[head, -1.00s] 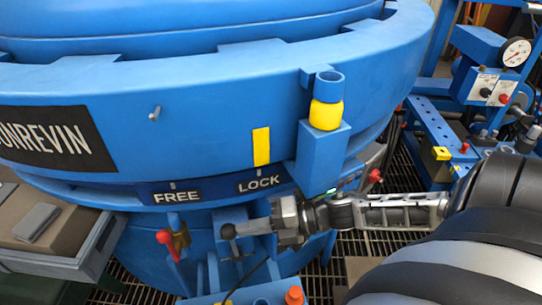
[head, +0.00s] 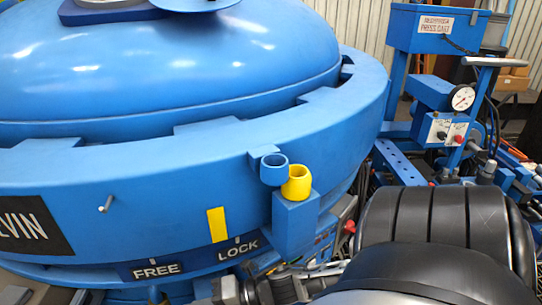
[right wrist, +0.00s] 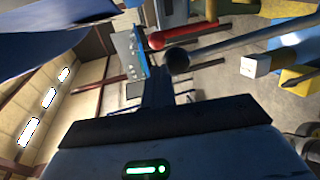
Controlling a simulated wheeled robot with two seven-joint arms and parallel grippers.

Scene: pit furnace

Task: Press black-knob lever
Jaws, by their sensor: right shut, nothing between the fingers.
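The black-knob lever shows in the right wrist view as a dark ball (right wrist: 178,60) on a grey rod running up to the right. My right gripper (right wrist: 157,88) is shut and empty, with its tip close to the black knob; I cannot tell whether they touch. In the head view my right gripper (head: 230,290) is at the bottom edge, below the LOCK label (head: 238,248), and its tip is partly cut off. The black-knob lever cannot be made out in the head view. My left gripper is not in view.
A red-knobbed lever (right wrist: 156,40) lies beside the black knob. The large blue furnace body (head: 130,180) fills the left, with a FREE label (head: 157,270) and a yellow cup (head: 297,182) on its rim. A pressure gauge (head: 463,97) stands on blue equipment at right.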

